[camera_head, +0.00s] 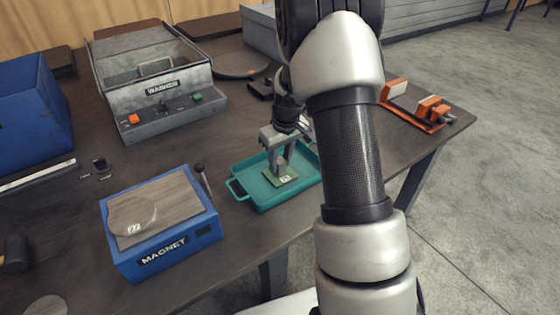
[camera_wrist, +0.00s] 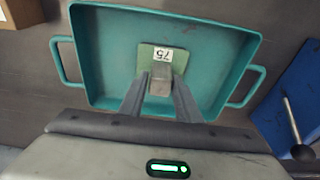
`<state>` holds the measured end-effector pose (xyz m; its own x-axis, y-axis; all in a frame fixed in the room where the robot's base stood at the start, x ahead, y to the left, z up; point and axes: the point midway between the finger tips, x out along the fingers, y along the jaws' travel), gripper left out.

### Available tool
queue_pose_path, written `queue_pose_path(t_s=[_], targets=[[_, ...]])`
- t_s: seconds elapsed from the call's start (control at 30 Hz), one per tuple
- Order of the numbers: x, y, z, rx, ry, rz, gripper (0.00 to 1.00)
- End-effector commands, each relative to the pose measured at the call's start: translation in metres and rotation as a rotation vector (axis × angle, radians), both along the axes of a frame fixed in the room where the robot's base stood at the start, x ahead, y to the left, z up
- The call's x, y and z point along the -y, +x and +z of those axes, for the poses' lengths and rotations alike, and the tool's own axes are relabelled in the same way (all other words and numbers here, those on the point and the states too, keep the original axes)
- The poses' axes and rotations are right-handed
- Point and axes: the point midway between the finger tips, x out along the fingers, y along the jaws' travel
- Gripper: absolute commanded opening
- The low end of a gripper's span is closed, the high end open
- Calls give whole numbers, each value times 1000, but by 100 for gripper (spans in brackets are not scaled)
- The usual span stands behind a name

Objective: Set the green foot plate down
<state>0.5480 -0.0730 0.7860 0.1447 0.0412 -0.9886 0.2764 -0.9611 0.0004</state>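The green foot plate (camera_head: 281,178) is a flat square with a white label; in the wrist view the plate (camera_wrist: 176,60) reads 75 and has a grey metal block standing on it. My gripper (camera_head: 280,163) points down over the teal tray (camera_head: 238,191). In the wrist view the two fingers of my gripper (camera_wrist: 160,88) are on either side of the block, shut on it. The plate is inside the tray's outline, near its middle; the tray (camera_wrist: 100,60) shows bare floor around it. I cannot tell whether the plate touches the tray floor.
A blue magnet block (camera_head: 165,250) with a round disc marked 122 stands left of the tray, a dark-knobbed lever (camera_head: 203,178) beside it. A grey washer machine (camera_head: 155,85) is behind. An orange clamp (camera_head: 425,108) sits at the right table edge. My arm hides part of the table.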

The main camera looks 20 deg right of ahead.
Motion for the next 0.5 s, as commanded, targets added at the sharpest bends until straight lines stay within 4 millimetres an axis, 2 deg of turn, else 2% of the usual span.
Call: queue_pose_path(t_s=[0.07,0.33,0.5], targets=[[0,0,0,0,0,0,43],[0,0,1,0,0,0,43],[1,-1,16,3,0,0,43]])
